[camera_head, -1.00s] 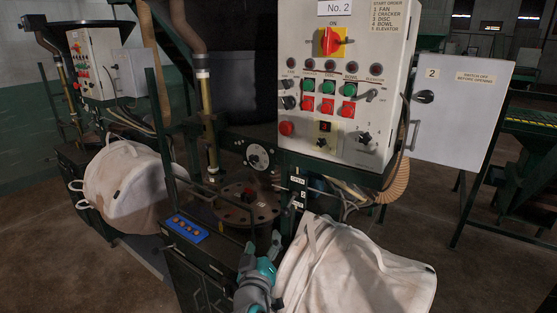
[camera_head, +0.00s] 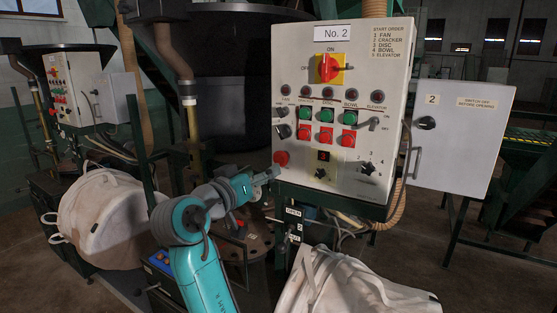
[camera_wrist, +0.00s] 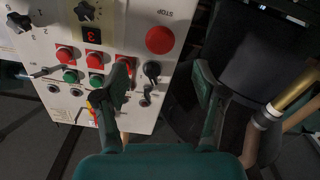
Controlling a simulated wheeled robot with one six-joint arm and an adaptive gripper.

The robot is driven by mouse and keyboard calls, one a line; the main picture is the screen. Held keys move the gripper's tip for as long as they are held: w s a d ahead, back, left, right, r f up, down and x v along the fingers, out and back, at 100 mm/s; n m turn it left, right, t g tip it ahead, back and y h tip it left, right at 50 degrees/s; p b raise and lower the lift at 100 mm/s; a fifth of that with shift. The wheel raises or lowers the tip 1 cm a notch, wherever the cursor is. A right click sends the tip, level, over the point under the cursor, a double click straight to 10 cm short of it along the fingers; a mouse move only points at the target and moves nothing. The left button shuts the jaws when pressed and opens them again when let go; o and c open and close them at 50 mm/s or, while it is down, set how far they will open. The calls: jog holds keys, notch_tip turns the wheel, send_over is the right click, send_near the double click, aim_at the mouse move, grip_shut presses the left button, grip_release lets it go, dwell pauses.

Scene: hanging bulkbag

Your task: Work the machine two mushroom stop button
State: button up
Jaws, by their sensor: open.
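The control panel marked No. 2 (camera_head: 340,100) stands at the centre of the head view. Its red mushroom stop button (camera_head: 281,158) is at the lower left of its face. In the wrist view the panel is turned round, and the button (camera_wrist: 160,40) shows large beside the word STOP. My gripper (camera_head: 272,175) is just below and left of the button in the head view. In the wrist view my gripper (camera_wrist: 163,85) is open and empty, its fingers apart with the button beyond the gap between them. Contact with the panel cannot be made out.
Green and red push buttons (camera_head: 326,116), black knobs and a red-yellow main switch (camera_head: 330,68) share the panel. White bulk bags (camera_head: 352,285) hang below and at left. A second panel (camera_head: 78,90) stands far left.

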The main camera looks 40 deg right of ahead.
aim_at(279, 160)
jog(key=x, duration=0.9)
jog(key=shift+d+f, duration=0.1)
jog(key=shift+d, duration=0.05)
